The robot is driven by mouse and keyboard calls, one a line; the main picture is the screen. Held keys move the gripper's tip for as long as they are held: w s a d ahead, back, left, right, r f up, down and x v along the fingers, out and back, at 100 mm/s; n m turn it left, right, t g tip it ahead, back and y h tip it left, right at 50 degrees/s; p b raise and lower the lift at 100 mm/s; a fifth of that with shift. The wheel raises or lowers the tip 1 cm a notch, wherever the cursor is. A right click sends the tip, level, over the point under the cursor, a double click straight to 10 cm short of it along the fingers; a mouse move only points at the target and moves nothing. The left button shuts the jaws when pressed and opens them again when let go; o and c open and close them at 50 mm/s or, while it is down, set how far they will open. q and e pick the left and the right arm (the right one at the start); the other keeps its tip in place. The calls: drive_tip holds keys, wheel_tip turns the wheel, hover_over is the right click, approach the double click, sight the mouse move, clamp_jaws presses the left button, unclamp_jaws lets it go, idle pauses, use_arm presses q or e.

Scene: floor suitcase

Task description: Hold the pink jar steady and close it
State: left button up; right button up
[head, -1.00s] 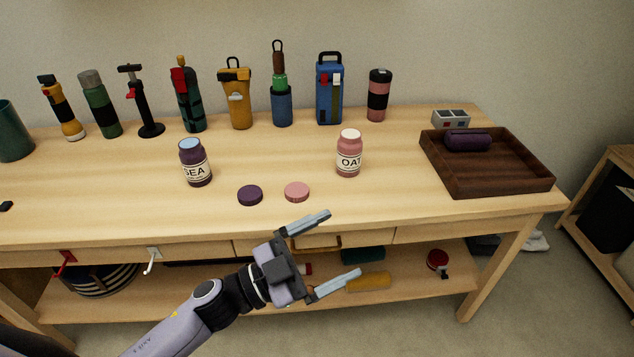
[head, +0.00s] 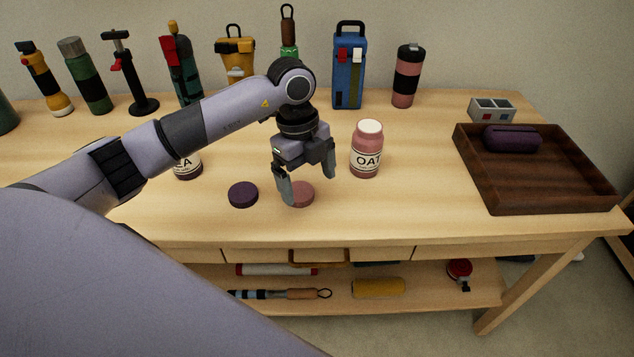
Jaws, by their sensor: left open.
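The pink jar (head: 366,150), with a white label reading "OAT", stands upright and open on the table. The pink lid (head: 302,194) lies flat on the table to the left of the jar and nearer the front. My left gripper (head: 307,190) points down over the pink lid, open, with one finger on each side of it. The finger on the left covers part of the lid. I cannot tell whether the fingers touch the lid. My right gripper is not in view.
A purple lid (head: 243,194) lies left of the pink lid. A purple jar (head: 188,165) is mostly hidden behind my left arm. A dark wooden tray (head: 540,190) holds a purple roll (head: 511,139) at right. Several bottles and tools line the back. The table between the jar and the tray is clear.

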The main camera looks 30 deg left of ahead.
sight(299, 191)
use_arm(q)
drive_tip(key=shift+n+y, duration=0.6)
drive_tip(key=shift+y, duration=0.2)
drive_tip(key=w+a, duration=0.1)
drive_tip(key=w+a+r, duration=0.1)
drive_tip(key=a, duration=0.1)
drive_tip(key=shift+a+r, duration=0.1)
drive_tip(key=shift+r, duration=0.1)
drive_tip(key=shift+s+f, duration=0.1)
drive_tip(key=shift+f, duration=0.9)
drive_tip(key=shift+a+f, duration=0.15)
drive_tip(key=shift+f, duration=2.5)
